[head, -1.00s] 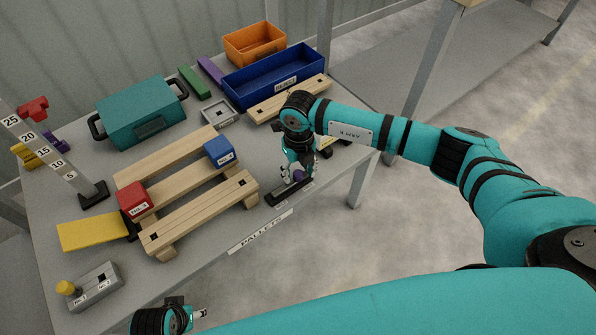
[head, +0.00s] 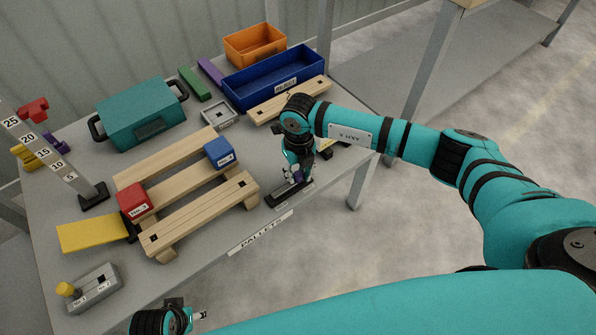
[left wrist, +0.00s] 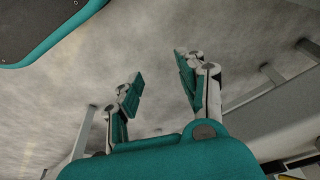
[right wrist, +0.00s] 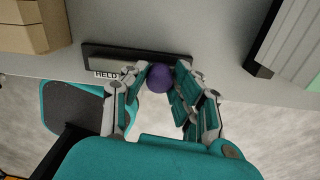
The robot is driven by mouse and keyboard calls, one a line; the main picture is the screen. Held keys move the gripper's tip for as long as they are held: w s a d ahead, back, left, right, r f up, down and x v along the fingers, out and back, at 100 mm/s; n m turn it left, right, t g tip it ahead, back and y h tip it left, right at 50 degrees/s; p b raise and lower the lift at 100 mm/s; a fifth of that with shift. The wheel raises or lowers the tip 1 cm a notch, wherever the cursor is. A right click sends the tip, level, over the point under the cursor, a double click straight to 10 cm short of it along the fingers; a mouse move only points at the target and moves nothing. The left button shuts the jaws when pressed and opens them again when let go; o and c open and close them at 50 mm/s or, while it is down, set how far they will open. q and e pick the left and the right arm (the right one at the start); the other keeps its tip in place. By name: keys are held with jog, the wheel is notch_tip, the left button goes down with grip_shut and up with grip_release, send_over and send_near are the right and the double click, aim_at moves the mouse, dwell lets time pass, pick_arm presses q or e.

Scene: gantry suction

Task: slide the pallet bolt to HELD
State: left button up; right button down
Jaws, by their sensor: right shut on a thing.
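The pallet bolt is a purple round knob (right wrist: 159,78) on a dark rail (right wrist: 112,55) at the table's front edge. A white label reading HELD (right wrist: 107,74) sits by the rail, left of the knob in the right wrist view. My right gripper (right wrist: 160,84) is shut on the knob, a finger on each side. In the head view my right gripper (head: 292,178) stands over the dark rail (head: 275,199) and hides most of the knob. My left gripper (left wrist: 158,68) is open and empty, away from the table; it shows at the bottom of the head view (head: 200,315).
A wooden pallet (head: 195,215) with a red block (head: 133,199) and a blue block (head: 219,152) lies left of the rail. A teal case (head: 142,112), blue bin (head: 275,80) and orange bin (head: 254,43) stand behind. Floor lies beyond the front edge.

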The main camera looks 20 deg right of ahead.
aim_at(282, 189)
jog(key=a, duration=0.1)
jog(key=s+a, duration=0.1)
jog(key=a, duration=0.2)
jog(key=shift+s+a+p, duration=0.35)
pick_arm(q)
notch_tip(282, 189, down, 2)
jog(key=shift+s+f, duration=0.1)
pick_arm(e)
jog(key=c, duration=1)
grip_release()
jog(key=shift+a, duration=0.1)
jog(key=shift+c, duration=0.2)
pick_arm(q)
jog(key=shift+s, duration=0.1)
pick_arm(e)
jog(key=shift+r, duration=0.25)
notch_tip(282, 189, up, 12)
jog(key=shift+f, duration=0.2)
